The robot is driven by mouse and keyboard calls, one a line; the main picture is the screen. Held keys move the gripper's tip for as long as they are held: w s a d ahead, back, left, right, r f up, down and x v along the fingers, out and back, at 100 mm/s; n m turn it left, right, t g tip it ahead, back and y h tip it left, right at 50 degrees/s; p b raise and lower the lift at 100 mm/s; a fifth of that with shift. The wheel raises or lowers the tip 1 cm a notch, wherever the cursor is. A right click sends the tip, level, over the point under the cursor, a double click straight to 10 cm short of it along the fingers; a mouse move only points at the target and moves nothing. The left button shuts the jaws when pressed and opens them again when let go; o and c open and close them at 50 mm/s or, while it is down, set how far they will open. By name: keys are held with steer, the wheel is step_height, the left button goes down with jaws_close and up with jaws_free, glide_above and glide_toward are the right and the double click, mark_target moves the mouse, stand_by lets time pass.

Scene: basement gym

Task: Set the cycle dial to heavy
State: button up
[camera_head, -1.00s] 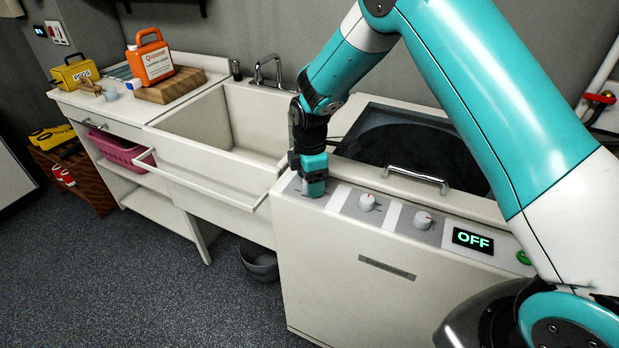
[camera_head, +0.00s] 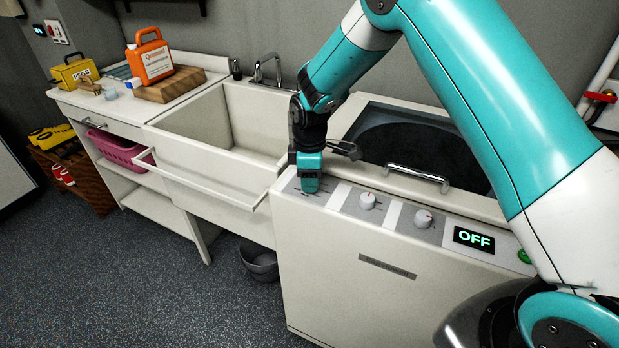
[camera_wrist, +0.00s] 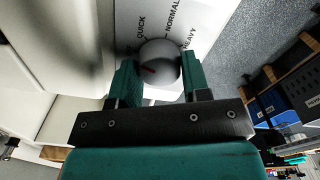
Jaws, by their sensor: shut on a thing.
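The cycle dial (camera_wrist: 160,60) is a round grey-white knob with a red mark. Labels QUICK, NORMAL and HEAVY curve around its far side in the wrist view; another label at left is mostly hidden. The red mark sits on the dial's lower left, not lined up with HEAVY at the right. My gripper (camera_wrist: 160,78) is shut on the dial, one green finger on each side. In the head view my gripper (camera_head: 309,186) points down at the left end of the washer's panel (camera_head: 342,222) and hides this dial.
Two more white dials, a middle one (camera_head: 367,200) and a right one (camera_head: 423,218), stand on the panel. Right of them is a display (camera_head: 473,239) reading OFF and a green button (camera_head: 524,257). The lid handle (camera_head: 418,178) is behind; a sink (camera_head: 205,125) is left.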

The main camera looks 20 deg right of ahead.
steer(key=m, duration=0.5)
steer(key=shift+m, duration=0.3)
steer(key=m+b, duration=0.1)
steer(key=m, duration=0.5)
steer(key=shift+w+d, duration=0.1)
steer(key=m, duration=0.5)
steer(key=shift+m, duration=0.3)
steer(key=m, duration=0.5)
steer(key=shift+r, duration=0.1)
steer(key=shift+d+m, duration=0.1)
steer(key=shift+m, duration=0.2)
steer(key=o, duration=0.9)
steer(key=shift+o, duration=0.2)
